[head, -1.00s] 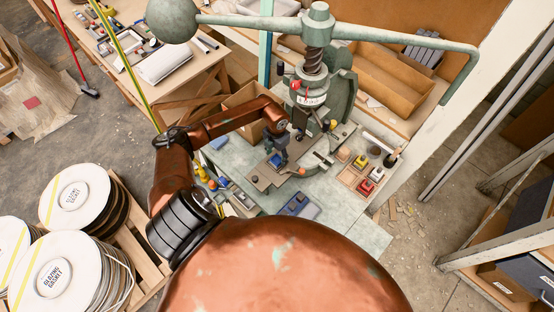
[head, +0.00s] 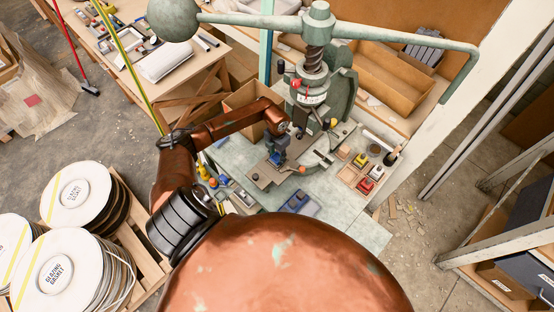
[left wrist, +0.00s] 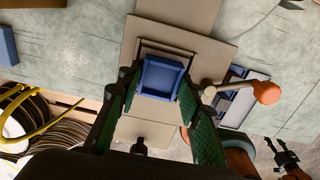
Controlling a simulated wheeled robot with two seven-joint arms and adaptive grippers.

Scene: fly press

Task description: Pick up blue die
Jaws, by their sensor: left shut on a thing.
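The blue die (left wrist: 162,78) is a small open-faced block between the two green-padded fingers of my left gripper (left wrist: 160,92) in the left wrist view. The fingers are shut on its sides. In the head view my left gripper (head: 277,152) is at the press bed, below the screw, with the blue die (head: 275,158) small and partly hidden at its tips. It is over the beige plate (left wrist: 200,52) of the bed; whether a gap lies under it is hard to tell.
The green fly press (head: 343,95) stands close behind my gripper. An orange-knobbed lever (left wrist: 266,92) sticks out beside the bed. A blue tray (head: 301,202) lies in front. A wooden tray with yellow and red blocks (head: 366,186) is at right. Another blue block (left wrist: 7,47) lies at left.

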